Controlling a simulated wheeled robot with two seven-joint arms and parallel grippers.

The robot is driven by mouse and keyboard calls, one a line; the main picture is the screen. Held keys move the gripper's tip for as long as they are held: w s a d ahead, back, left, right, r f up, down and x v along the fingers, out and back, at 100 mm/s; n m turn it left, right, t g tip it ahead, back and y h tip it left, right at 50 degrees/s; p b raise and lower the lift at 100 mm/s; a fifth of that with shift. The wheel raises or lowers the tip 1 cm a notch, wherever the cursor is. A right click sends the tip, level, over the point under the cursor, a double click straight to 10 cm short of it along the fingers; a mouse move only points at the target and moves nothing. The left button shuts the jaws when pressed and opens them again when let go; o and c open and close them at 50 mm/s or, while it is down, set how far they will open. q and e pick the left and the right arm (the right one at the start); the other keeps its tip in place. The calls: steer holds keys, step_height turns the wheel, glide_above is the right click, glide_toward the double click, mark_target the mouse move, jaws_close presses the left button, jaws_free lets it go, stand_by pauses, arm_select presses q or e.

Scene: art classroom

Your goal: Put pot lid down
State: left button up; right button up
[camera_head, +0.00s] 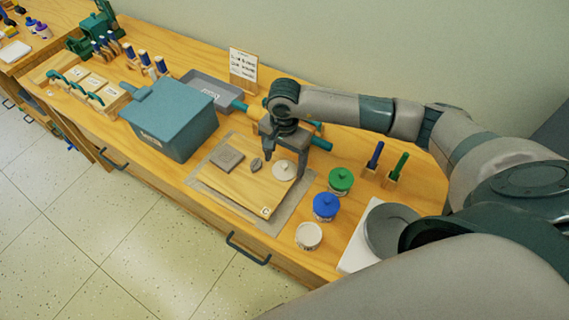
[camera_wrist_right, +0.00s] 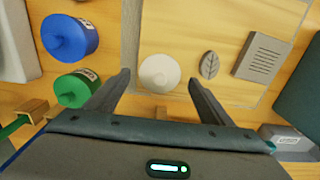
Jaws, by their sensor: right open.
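The round white pot lid (camera_head: 283,170) lies on the wooden board (camera_head: 238,190), knob up. It also shows in the right wrist view (camera_wrist_right: 160,72), just ahead of the gap between my fingers. My right gripper (camera_head: 284,166) is open and empty close over the lid, a finger to each side; it also shows in the wrist view (camera_wrist_right: 158,88). I cannot tell the exact height of the fingertips above the board. An open white pot (camera_head: 308,237) without a lid stands near the table's front edge. My left gripper is not in view.
A blue-lidded pot (camera_head: 326,206) and a green-lidded pot (camera_head: 341,181) stand right of the board. A leaf piece (camera_head: 256,165) and a square grey tile (camera_head: 227,157) lie on the board. A large teal box (camera_head: 170,118) stands to the left.

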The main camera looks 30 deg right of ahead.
mark_target(284, 165)
step_height(284, 165, up, 10)
steer(key=b, duration=0.3)
steer(key=shift+r+b, duration=0.2)
steer(key=shift+b, duration=0.15)
stand_by(0.5)
